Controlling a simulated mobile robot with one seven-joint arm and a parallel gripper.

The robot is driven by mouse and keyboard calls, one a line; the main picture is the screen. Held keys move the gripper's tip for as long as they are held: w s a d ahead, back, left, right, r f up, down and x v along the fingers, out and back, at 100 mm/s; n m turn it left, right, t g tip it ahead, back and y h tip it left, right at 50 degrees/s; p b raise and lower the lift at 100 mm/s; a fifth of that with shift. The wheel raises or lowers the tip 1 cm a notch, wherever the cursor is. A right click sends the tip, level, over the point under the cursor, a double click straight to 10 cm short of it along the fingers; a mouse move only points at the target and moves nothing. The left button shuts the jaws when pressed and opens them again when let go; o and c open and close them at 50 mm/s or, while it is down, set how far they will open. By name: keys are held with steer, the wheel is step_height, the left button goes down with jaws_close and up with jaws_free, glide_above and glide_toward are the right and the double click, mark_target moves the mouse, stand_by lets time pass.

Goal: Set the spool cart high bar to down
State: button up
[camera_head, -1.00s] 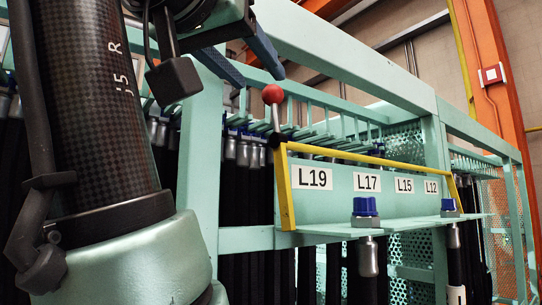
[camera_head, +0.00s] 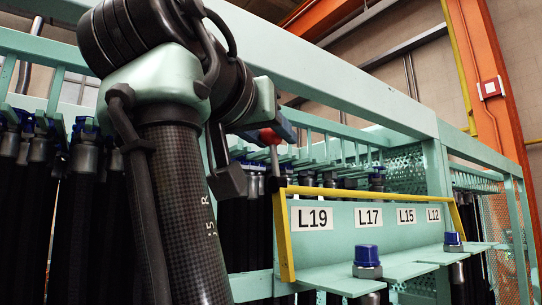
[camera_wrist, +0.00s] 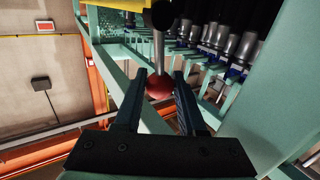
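The high bar (camera_head: 365,192) is a yellow frame above a mint-green panel labelled L19, L17, L15 and L12. A metal lever with a red ball knob (camera_head: 268,138) stands up at its left end. My gripper (camera_head: 272,128) is at this knob, its blue fingers partly hiding it. In the wrist view, the red knob (camera_wrist: 159,87) sits between the two fingers of my gripper (camera_wrist: 165,80), near their tips. The fingers appear open on either side of it; contact is unclear. The yellow bar (camera_wrist: 125,4) also shows at the top edge there.
Two blue-capped fittings (camera_head: 367,254) (camera_head: 452,240) stand on the shelf below the panel. Green frame beams (camera_head: 340,75) pass above and behind my gripper. Many black hoses (camera_head: 85,210) hang behind and to the left. An orange pillar (camera_head: 490,90) stands at the right.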

jaws_close()
steer(key=shift+r, duration=0.1)
stand_by(0.8)
steer(key=shift+s, duration=0.15)
steer(key=shift+s+d+m+b, duration=0.3)
steer(key=shift+s+b, duration=0.1)
steer(key=shift+b, duration=0.45)
steer(key=s+d+f+m+t+h+b, duration=0.4)
steer(key=s+d+m+b, duration=0.45)
steer(key=b, duration=0.45)
steer(key=s+d+f+m+g+h+b, duration=0.1)
steer(key=s+f+m+g+h+b, duration=0.1)
steer(key=f+m, duration=0.5)
steer(key=s+d+f+m+g+h+b, duration=0.1)
steer(key=s+f+m+g+h+b, duration=0.2)
steer(key=f+m+h+b, duration=0.3)
steer(key=s+f+b, duration=0.1)
steer(key=b, duration=0.1)
steer(key=shift+s+d+f+m+h+b, duration=0.15)
steer(key=shift+s+d+m+h+b, duration=0.15)
steer(key=shift+d+m+h, duration=0.1)
steer(key=shift+w+f, duration=0.1)
steer(key=shift+f, duration=0.05)
